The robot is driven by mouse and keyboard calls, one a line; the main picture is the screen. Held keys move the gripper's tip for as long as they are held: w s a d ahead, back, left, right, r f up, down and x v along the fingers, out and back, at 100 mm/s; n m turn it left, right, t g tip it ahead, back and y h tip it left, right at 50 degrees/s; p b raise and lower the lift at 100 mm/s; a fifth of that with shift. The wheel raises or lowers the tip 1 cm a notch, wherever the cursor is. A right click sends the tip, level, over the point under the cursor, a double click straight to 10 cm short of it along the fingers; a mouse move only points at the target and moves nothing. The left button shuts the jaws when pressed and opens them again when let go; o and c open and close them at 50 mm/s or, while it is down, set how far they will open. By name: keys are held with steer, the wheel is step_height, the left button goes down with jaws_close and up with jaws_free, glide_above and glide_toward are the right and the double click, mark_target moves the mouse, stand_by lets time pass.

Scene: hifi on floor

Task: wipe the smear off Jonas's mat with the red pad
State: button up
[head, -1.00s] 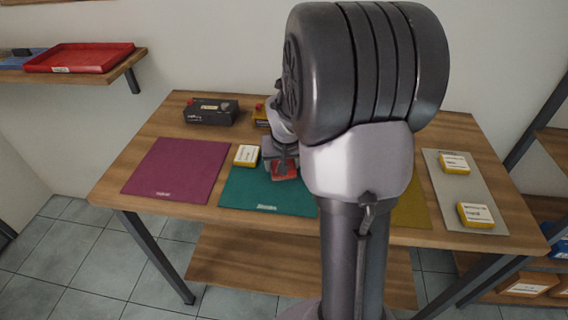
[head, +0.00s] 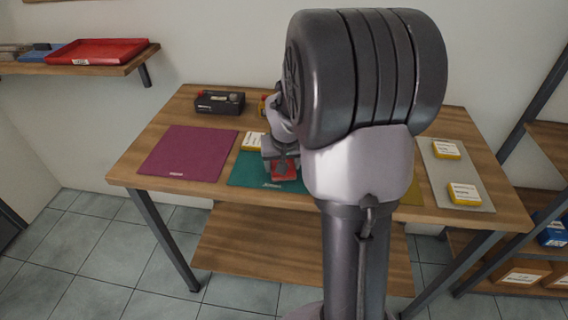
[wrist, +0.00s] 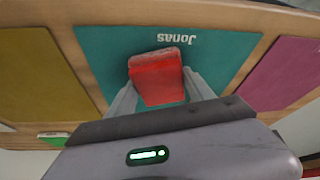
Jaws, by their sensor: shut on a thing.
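Jonas's mat (head: 247,177) is the teal mat near the middle of the table; its name shows in the wrist view (wrist: 215,60). My gripper (head: 284,160) is over this mat, toward its front part. It is shut on the red pad (head: 285,172), which also shows between the fingers in the wrist view (wrist: 157,78). I cannot tell whether the pad touches the mat. No smear shows on the visible part of the mat; my arm and the pad hide some of it.
A magenta mat (head: 187,153) lies to the left, and a yellow mat (wrist: 40,75) on the other side. A yellow-and-white box (head: 253,141) stands by the teal mat's back edge. A black box (head: 220,102) is behind. A grey mat (head: 450,175) at right holds two boxes.

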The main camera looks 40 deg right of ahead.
steer(key=r, duration=0.2)
steer(key=p, duration=0.1)
steer(key=shift+w+d+r, duration=0.2)
steer(key=shift+d+r, duration=0.05)
steer(key=shift+r, duration=0.15)
steer(key=shift+r+p, duration=1.9)
steer(key=shift+r, duration=0.45)
